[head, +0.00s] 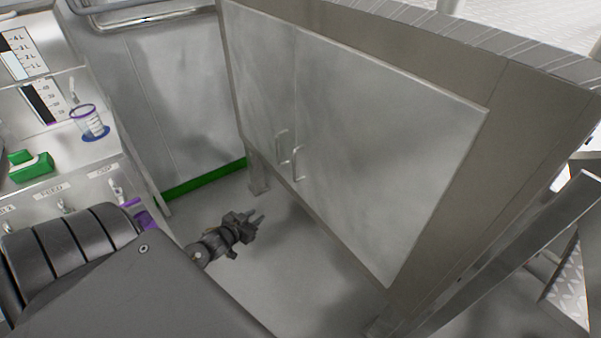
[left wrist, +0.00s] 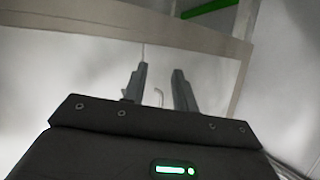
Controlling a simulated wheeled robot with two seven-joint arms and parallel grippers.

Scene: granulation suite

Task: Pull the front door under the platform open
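Under the platform is a grey cabinet with two flat metal doors side by side, the nearer door (head: 375,140) and the farther door (head: 258,75). Both look shut. Each has a bar handle by the middle seam: the nearer handle (head: 297,162) and the farther handle (head: 281,146). My left gripper (head: 261,217) is below and left of the handles, apart from the doors. In the left wrist view its two fingers (left wrist: 160,70) are spread with nothing held, and a thin handle (left wrist: 158,97) shows in the gap beyond them. My right gripper is not in view.
The platform's ribbed top edge (head: 480,45) overhangs the doors. A cabinet leg (head: 258,180) stands at the far corner. A shelf unit with a purple-rimmed cup (head: 90,122) and a green block (head: 32,168) is at the left. The floor (head: 300,290) before the doors is clear.

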